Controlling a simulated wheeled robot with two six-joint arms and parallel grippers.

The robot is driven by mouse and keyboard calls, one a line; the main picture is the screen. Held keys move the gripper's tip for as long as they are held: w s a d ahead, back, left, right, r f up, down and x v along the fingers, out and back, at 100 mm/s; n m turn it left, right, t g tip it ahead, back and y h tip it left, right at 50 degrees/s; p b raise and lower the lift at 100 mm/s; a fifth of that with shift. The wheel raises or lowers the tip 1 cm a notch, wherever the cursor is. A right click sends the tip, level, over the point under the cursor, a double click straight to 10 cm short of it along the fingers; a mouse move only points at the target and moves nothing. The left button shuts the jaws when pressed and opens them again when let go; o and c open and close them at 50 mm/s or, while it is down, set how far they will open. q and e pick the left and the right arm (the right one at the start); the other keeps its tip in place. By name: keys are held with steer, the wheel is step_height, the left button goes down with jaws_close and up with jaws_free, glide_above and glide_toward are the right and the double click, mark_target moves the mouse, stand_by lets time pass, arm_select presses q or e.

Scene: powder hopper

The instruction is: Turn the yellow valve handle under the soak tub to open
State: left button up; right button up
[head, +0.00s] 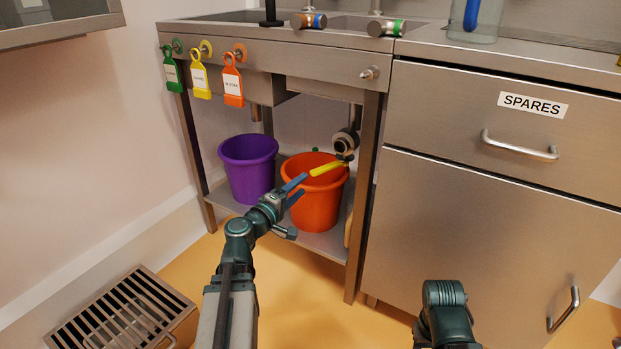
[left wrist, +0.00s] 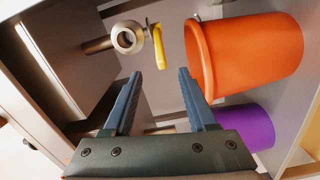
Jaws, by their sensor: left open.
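My left gripper (head: 298,188) is open just below and left of the handle's free end. In the left wrist view the handle (left wrist: 159,47) lies ahead of the two open fingers (left wrist: 158,85), apart from them, with the metal valve (left wrist: 127,38) to its left. My right arm shows at the bottom right, but its gripper is out of view.
An orange bucket (head: 310,205) and a purple bucket (head: 247,165) stand on the lower shelf under the tub. A table leg (head: 364,195) rises right of the valve. The SPARES cabinet (head: 480,220) stands to the right. Green, yellow and orange tags (head: 233,85) hang at the front.

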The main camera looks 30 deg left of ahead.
mark_target(322, 167)
arm_select(q)
steer(key=a+m+g+h, duration=0.1)
steer(key=a+m+h, duration=0.15)
steer(key=m, duration=0.75)
steer(key=a+m+g+h, duration=0.15)
steer(key=m+h, duration=0.25)
steer(key=m, duration=0.6)
steer(key=shift+t, duration=0.25)
steer(key=x, duration=1.2)
steer(key=shift+w+r+p, duration=0.35)
steer(key=shift+w+p, duration=0.05)
jaws_close()
